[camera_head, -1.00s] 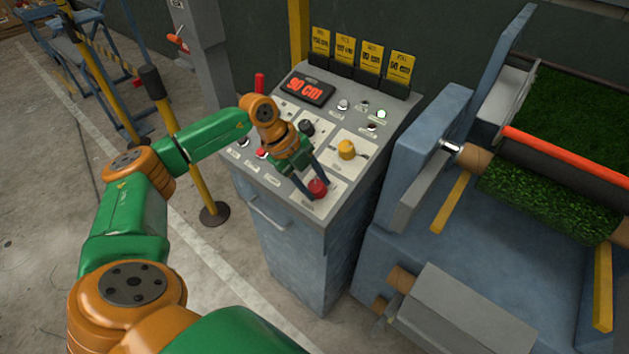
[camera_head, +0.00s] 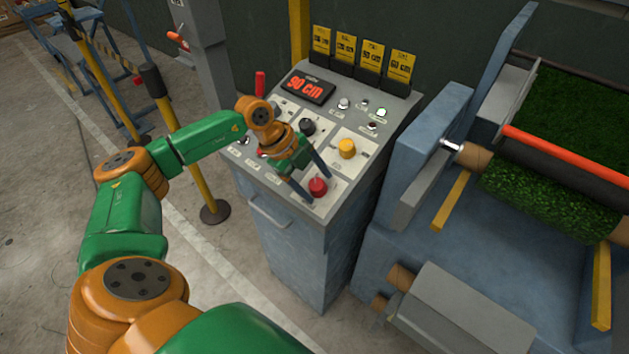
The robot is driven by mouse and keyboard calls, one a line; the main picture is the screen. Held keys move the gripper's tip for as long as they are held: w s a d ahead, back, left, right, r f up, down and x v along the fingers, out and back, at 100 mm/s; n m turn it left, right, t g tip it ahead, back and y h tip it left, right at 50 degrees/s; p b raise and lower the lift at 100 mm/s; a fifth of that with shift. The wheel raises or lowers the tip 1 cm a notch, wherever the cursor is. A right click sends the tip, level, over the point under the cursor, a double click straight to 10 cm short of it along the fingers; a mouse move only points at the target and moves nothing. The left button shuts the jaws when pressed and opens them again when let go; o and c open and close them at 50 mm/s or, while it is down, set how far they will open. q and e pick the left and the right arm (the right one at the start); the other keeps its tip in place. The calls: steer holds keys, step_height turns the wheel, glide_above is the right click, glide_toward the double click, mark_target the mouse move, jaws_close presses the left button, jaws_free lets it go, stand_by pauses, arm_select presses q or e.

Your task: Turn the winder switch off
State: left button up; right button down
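The control panel (camera_head: 339,122) is a grey sloped console with several knobs and lamps. My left gripper (camera_head: 320,188) is over its front part, pointing down to the right. Its two dark fingers are apart, one on each side of the red knob (camera_head: 317,187); I cannot tell whether they touch it. A yellow knob (camera_head: 347,149) is to the right and a black knob (camera_head: 307,127) is behind the gripper. Another red control is partly hidden by my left arm. The labels are too small to read, so I cannot tell which is the winder switch. My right gripper is not in view.
A display (camera_head: 307,89) reads 90 cm. Yellow cards (camera_head: 371,60) stand along the panel's back. A front handle (camera_head: 268,214) sticks out below. The turf machine (camera_head: 480,240) with a green roll is close on the right. A yellow post (camera_head: 199,170) stands on the left.

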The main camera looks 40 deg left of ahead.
arm_select(q)
steer(key=shift+a+r, duration=0.15)
steer(key=shift+r, duration=0.05)
steer(key=b+v, duration=0.1)
steer(key=v, duration=0.5)
steer(key=shift+r+b, duration=0.25)
steer(key=shift+b, duration=0.05)
steer(key=shift+s+a, duration=0.1)
steer(key=shift+s, duration=0.05)
